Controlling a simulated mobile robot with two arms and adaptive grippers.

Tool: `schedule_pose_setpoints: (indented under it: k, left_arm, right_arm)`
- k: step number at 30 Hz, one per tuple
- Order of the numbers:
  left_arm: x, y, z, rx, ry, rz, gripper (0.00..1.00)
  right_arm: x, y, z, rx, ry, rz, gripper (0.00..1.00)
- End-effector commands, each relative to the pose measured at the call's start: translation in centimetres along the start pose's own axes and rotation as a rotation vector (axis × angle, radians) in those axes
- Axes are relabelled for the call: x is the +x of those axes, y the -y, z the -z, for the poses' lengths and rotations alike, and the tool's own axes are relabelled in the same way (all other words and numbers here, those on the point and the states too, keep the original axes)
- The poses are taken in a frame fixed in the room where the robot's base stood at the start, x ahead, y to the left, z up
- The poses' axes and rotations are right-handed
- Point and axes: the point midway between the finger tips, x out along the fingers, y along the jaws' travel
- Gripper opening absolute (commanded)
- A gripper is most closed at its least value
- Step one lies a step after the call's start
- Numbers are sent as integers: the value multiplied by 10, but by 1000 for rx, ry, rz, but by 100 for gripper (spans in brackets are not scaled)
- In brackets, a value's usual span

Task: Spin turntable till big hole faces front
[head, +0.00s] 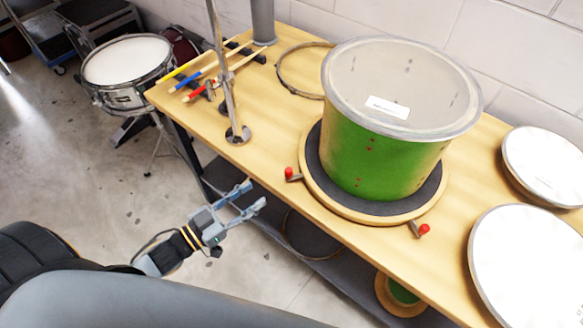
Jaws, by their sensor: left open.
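A round wooden turntable (317,191) with a dark top lies on the wooden bench. Small red dots or holes show on the shell's near side; I cannot make out a big hole. Two handles with red knobs stick out from the turntable, one at left (289,172) and one at front right (424,229). My left gripper (247,196) is open and empty, in front of the bench edge, left of the left knob and apart from it. My right gripper is not in view.
Drumsticks (207,72) and a metal stand (236,133) are at the bench's left end. A hoop (279,68) lies behind the turntable. Two white drumheads (530,270) (548,165) lie at right. A snare drum (127,62) stands left of the bench.

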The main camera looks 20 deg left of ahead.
Motion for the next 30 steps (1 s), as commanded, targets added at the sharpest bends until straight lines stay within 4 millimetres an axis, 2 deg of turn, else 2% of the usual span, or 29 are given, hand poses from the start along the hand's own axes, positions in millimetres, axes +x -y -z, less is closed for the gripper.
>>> schedule_pose_setpoints:
  k: [15,21,30]
  left_arm:
    - [100,2,2,2,-1,3,41]
    - [120,2,0,1,1,4,41]
    - [125,1,-1,0,3,3,41]
  right_arm:
    - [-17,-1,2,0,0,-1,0]
    - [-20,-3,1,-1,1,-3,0]
    - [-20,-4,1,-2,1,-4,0]
